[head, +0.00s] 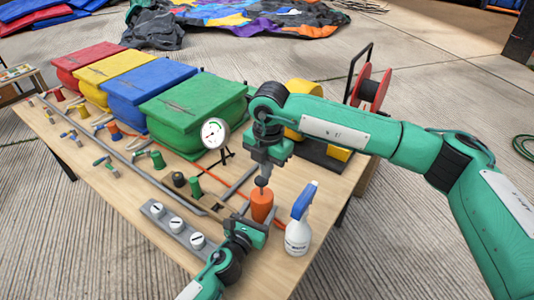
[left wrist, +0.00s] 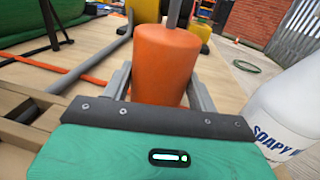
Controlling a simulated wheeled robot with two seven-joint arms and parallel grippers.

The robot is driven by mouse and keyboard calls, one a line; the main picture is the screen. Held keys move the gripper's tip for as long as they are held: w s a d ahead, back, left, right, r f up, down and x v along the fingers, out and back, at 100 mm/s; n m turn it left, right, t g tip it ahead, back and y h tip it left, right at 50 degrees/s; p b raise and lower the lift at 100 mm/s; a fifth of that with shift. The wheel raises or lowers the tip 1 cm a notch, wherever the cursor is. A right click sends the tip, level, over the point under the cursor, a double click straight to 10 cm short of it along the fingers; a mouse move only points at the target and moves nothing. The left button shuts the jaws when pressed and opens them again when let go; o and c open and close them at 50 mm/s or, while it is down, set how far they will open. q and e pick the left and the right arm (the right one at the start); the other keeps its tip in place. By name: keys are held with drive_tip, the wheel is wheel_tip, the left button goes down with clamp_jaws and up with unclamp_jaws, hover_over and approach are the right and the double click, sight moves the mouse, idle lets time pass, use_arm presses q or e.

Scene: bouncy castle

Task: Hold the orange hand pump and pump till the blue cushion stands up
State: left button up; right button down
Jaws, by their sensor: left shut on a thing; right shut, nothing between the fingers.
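The orange hand pump (head: 262,204) stands upright near the table's front edge. My left gripper (head: 258,222) is shut around its body; the left wrist view shows a finger on either side of the orange cylinder (left wrist: 165,65). A grey rod (left wrist: 174,14) rises from the pump's top. My right gripper (head: 263,178) is shut and empty, pointing down just above the pump, at the dark knob on its rod; whether it touches is unclear. The blue cushion (head: 150,82) looks thick and puffed, between the yellow cushion (head: 108,70) and the green cushion (head: 195,110).
A white spray bottle with blue head (head: 298,232) stands close right of the pump. A round gauge (head: 215,133) stands before the green cushion. A grey dial block (head: 172,224) and several coloured valves line the table's front. A red reel (head: 371,90) stands behind my right arm.

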sight(267, 184)
drive_tip(key=shift+f, duration=0.7)
drive_tip(key=shift+f, duration=2.15)
drive_tip(key=shift+s, duration=0.1)
drive_tip(key=shift+r, duration=0.1)
wheel_tip(267, 184, up, 14)
drive_tip(key=shift+d+r, duration=0.15)
drive_tip(key=shift+d, duration=0.1)
drive_tip(key=shift+r, duration=0.1)
